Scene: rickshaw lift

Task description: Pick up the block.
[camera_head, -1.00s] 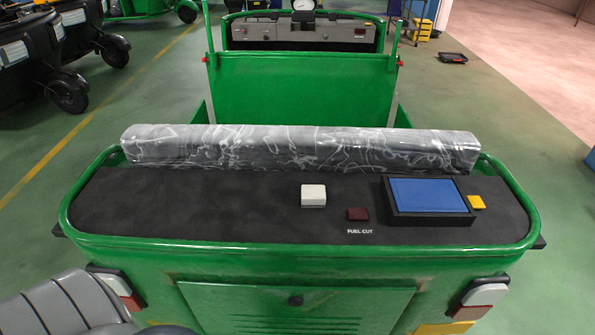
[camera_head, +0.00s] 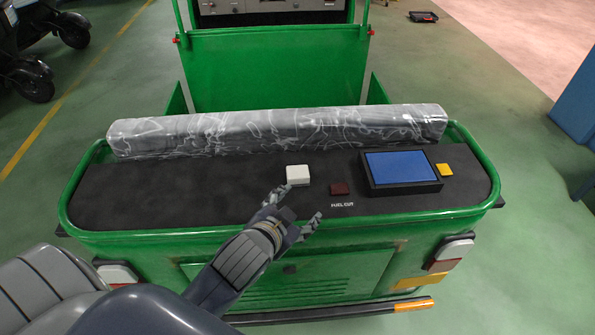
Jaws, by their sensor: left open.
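A white block (camera_head: 298,175) sits on the black deck (camera_head: 170,195) at the rear of the green vehicle. My left gripper (camera_head: 299,204) is open and empty, reaching in from the lower left. Its fingers are spread at the front edge of the deck, just in front of the white block. The upper fingertip is close below the white block; I cannot tell whether it touches. My right gripper is out of view.
A black tray with a blue inside (camera_head: 402,168) stands on the right of the deck. A grey marbled roll (camera_head: 280,131) lies along the back. A raised green rim (camera_head: 85,222) surrounds the deck. The left of the deck is clear.

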